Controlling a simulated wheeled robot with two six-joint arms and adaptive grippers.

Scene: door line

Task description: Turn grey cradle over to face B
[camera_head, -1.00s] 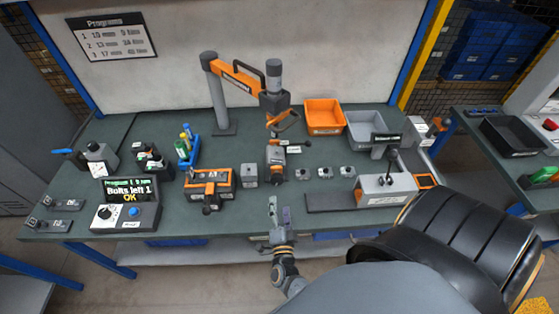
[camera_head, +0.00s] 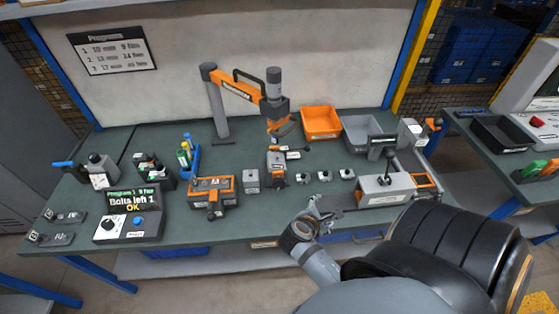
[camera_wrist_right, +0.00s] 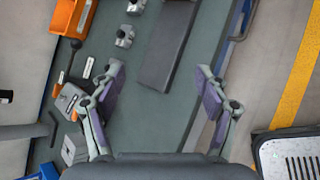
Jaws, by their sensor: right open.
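The cradle appears to be the grey block in an orange frame (camera_head: 212,192) on the left half of the bench in the head view. It sits upright with a dark clamp at its front, and a small label on top seems to read A. My right gripper (camera_head: 320,207) is over the front edge of the bench, well to the right of the cradle and apart from it. In the right wrist view my right gripper (camera_wrist_right: 158,78) is open, with nothing between its fingers. The cradle cannot be made out there. My left gripper is not in view.
A plain grey block (camera_head: 251,181) and an orange-grey tool head (camera_head: 277,165) stand right of the cradle. Several small grey blocks (camera_head: 325,175) follow. A control box (camera_head: 130,215) stands left. The bench front before the cradle is clear.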

